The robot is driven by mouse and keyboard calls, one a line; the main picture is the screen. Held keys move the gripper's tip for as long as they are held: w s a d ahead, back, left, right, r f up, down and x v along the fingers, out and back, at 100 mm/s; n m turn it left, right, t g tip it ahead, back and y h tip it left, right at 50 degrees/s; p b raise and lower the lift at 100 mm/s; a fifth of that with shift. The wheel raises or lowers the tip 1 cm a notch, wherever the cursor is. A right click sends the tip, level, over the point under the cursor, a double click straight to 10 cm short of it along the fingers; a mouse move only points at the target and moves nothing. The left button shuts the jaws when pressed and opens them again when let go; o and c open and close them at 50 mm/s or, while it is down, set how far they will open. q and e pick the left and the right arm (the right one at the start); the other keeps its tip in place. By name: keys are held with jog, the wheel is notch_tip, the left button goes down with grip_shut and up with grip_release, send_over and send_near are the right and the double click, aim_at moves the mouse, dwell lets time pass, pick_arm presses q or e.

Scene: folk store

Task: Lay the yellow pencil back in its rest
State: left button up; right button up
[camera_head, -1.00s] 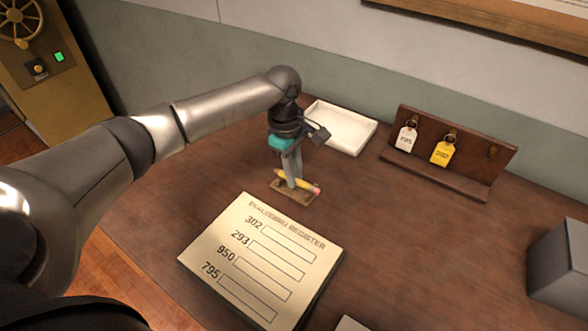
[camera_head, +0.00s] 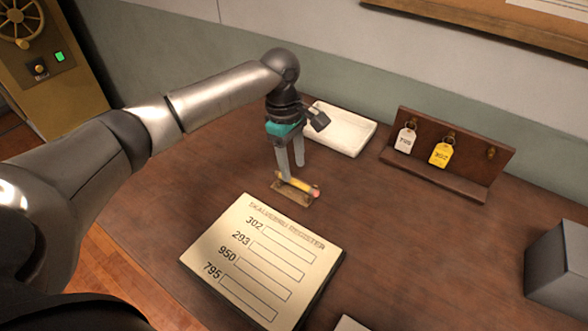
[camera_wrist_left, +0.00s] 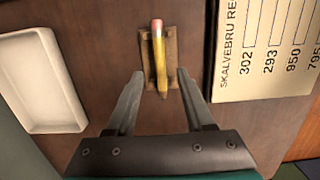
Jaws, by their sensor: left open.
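The yellow pencil (camera_head: 300,185) with its pink eraser lies along the small wooden rest (camera_head: 290,195) on the desk. In the left wrist view the pencil (camera_wrist_left: 159,55) lies lengthwise over the rest (camera_wrist_left: 172,50), eraser end at the top, between the lines of my two fingers. My left gripper (camera_head: 291,175) is open and empty, its fingertips just above and behind the pencil. In the left wrist view the fingers (camera_wrist_left: 160,75) stand apart on either side of the pencil's near end. My right gripper is not in view.
The register board (camera_head: 262,262) lies close in front of the rest. A white tray (camera_head: 345,130) stands behind it. A key rack (camera_head: 440,170) with two tags is to the right, and a grey box (camera_head: 560,262) sits at the far right. Bare desk lies between.

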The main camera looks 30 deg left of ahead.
pick_arm(q)
notch_tip(320, 180, up, 12)
jog(key=a+p, duration=0.1)
jog(key=p, duration=0.1)
jog(key=shift+a+f, duration=0.15)
jog(key=shift+a, duration=0.05)
dwell(0.4)
